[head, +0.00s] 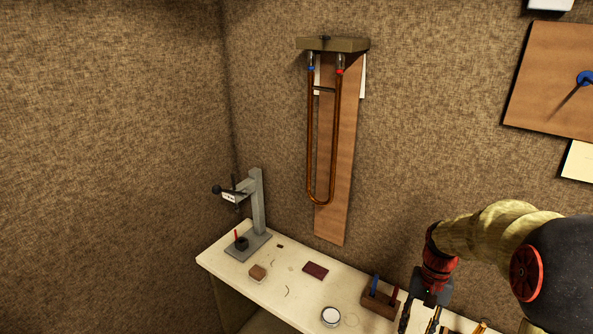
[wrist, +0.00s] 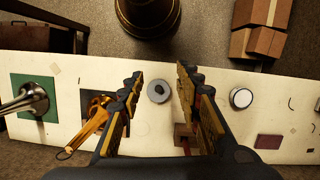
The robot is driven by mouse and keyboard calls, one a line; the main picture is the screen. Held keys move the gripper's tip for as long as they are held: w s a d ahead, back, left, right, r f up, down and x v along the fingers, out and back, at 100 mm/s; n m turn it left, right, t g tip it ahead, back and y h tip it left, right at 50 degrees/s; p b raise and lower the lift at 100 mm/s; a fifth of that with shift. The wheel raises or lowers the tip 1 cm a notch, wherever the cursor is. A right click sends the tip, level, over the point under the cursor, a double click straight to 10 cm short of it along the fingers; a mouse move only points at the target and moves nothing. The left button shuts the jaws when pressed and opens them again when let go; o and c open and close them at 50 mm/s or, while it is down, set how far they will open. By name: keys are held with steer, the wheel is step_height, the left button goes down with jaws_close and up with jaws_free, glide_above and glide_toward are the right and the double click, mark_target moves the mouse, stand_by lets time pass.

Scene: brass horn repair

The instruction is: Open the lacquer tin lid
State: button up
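A small round tin with a pale top and dark rim (head: 331,316) stands on the bench near the bottom edge of the head view. What looks like the same tin (wrist: 241,98) lies right of my gripper in the wrist view, its pale top in place. A grey disc with a small centre mark (wrist: 159,90) shows between my fingers, below them on the bench; I cannot tell which of the two is the lacquer tin. My gripper (wrist: 158,78) is open and empty above the bench. In the head view, my gripper (head: 420,321) is at the lower right.
A wooden holder with blue and red handles (head: 379,303) stands beside my gripper. A brass part (wrist: 92,125) and green mat (wrist: 22,83) lie left in the wrist view.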

steer(key=s+a+r+n+t+b, duration=0.2)
steer(key=s+a+t+b, duration=0.2)
steer(key=s+a+b, duration=0.1)
steer(key=s+a+r+n+t+h+b, duration=0.1)
steer(key=s+a+r+n+t+b, duration=0.2)
steer(key=s+a+b, duration=0.3)
steer(key=shift+s+r+t+b, duration=0.3)
steer(key=shift+s+t+b, duration=0.25)
steer(key=shift+s, duration=1.7)
